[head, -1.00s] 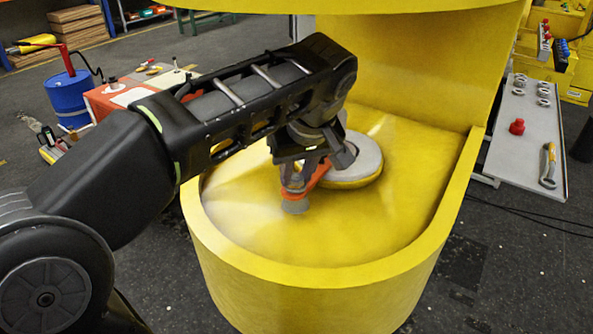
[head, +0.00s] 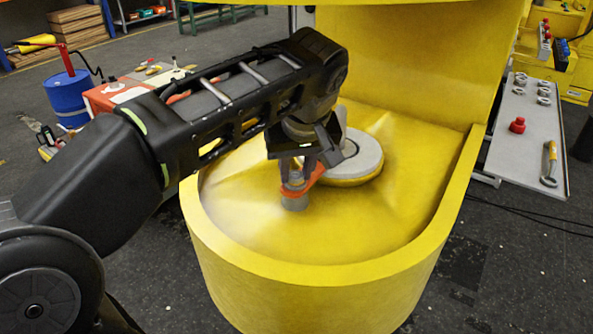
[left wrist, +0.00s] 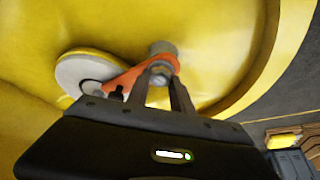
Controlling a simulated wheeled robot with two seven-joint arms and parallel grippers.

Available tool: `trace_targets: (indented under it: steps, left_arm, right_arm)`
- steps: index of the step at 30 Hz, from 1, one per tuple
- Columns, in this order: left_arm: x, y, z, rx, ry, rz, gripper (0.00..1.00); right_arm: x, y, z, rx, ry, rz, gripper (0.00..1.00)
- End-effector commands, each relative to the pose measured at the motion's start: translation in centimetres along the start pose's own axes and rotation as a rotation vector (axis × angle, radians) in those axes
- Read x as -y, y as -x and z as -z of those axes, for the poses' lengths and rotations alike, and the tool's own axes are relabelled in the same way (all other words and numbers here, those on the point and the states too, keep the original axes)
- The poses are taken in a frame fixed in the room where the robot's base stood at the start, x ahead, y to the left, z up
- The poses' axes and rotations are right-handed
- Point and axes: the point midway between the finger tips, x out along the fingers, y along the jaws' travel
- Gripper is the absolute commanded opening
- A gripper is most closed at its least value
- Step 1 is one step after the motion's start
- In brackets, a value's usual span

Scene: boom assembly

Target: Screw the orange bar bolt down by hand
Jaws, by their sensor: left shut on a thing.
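The orange bar (head: 311,179) reaches from the round grey-white disc (head: 362,158) to a short grey cylindrical post (head: 294,202) inside the yellow housing. It also shows in the left wrist view (left wrist: 128,80). My left gripper (head: 297,182) points down over the post end of the bar. In the left wrist view its fingers (left wrist: 162,78) are closed around a small grey bolt (left wrist: 160,67) at that end, above the post (left wrist: 162,48). The fingers hide part of the bolt, so how deep it sits cannot be told. My right gripper is not in view.
The yellow housing's curved wall (head: 330,276) rims the work area in front and on the right. A grey side table (head: 525,130) at right holds a red part (head: 517,125), several rings and a yellow-handled tool (head: 551,165). A blue barrel (head: 72,97) stands far left.

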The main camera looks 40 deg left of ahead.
Motion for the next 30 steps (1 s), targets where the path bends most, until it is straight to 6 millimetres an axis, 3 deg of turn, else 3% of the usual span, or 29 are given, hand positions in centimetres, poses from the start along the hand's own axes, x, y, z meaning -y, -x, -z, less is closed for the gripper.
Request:
trace_targets:
  steps: [15,30]
  left_arm:
    - [0.3,-0.1,0.0,-0.004,-0.400,-0.170,0.00]
    - [0.6,0.0,0.4,-0.005,-0.838,-0.351,0.00]
  right_arm:
    - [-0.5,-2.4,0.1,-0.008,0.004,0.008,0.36]
    - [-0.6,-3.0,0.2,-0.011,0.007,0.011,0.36]
